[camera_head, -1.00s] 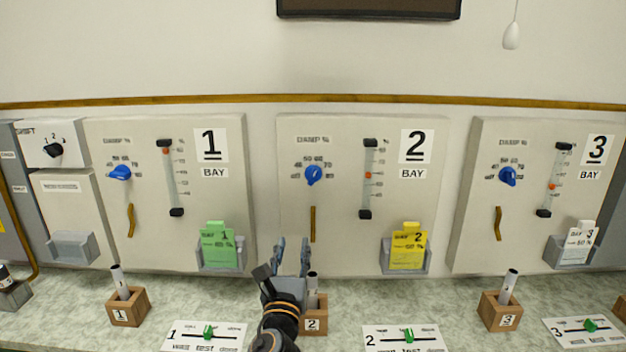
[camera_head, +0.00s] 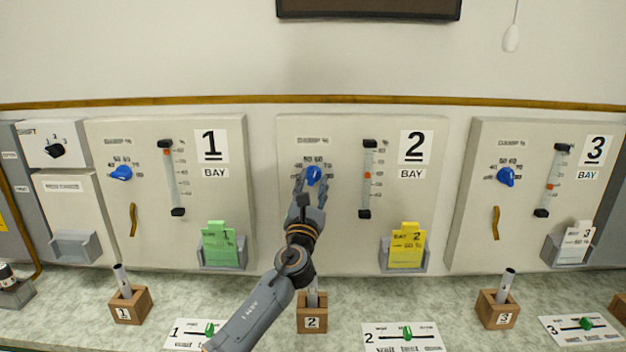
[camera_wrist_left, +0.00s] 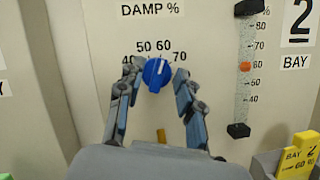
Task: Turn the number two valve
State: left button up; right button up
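The blue valve knob of bay 2 (camera_head: 313,177) sits on the middle panel under a DAMP % label. It also shows in the wrist view (camera_wrist_left: 156,74), ringed by marks from 40 to 70, its white mark pointing up near 60. My left gripper (camera_head: 311,188) reaches up to this knob. In the wrist view its two fingers (camera_wrist_left: 156,88) stand open on either side of the knob, with a gap visible on both sides. The yellow strip below the knob is mostly hidden by my gripper. My right gripper is not in view.
The bay 2 gauge (camera_head: 367,180) with a red-orange marker is just right of the knob. A yellow card (camera_head: 407,247) sits in a holder lower right. A wooden block 2 (camera_head: 312,321) stands below my arm. Bay 1 (camera_head: 120,173) and bay 3 (camera_head: 505,177) have similar blue knobs.

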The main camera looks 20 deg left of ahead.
pick_arm(q)
jog(key=shift+w+a+r, duration=0.1)
jog(key=shift+w+r, duration=0.1)
jog(key=shift+w, duration=0.4)
grip_shut()
